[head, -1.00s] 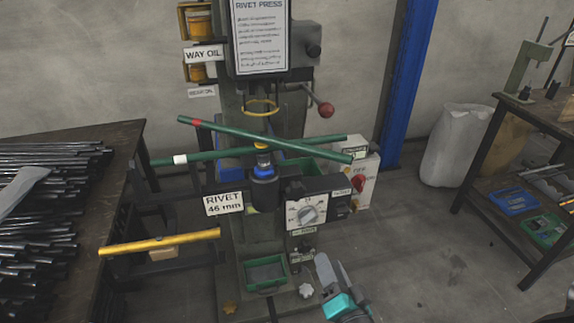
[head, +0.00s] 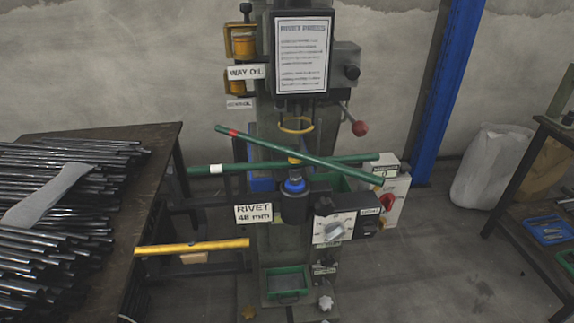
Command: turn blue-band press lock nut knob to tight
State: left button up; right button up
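The rivet press stands in the middle of the head view, with a blue band (head: 293,185) around its spindle. I cannot tell which of these knobs is the lock nut knob. Neither of my grippers is in view.
Two green bars (head: 315,160) cross the press front, and a yellow bar (head: 192,247) juts left. A table of dark rods (head: 60,200) stands at left. A white box with a red switch (head: 388,203) is behind right.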

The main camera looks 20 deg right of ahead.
aim_at(368, 227)
jog(key=z, duration=1.3)
jog(key=i+j+u, duration=0.15)
jog(key=u, duration=0.15)
jog(key=i+j+u, duration=0.1)
jog(key=i+u, duration=0.2)
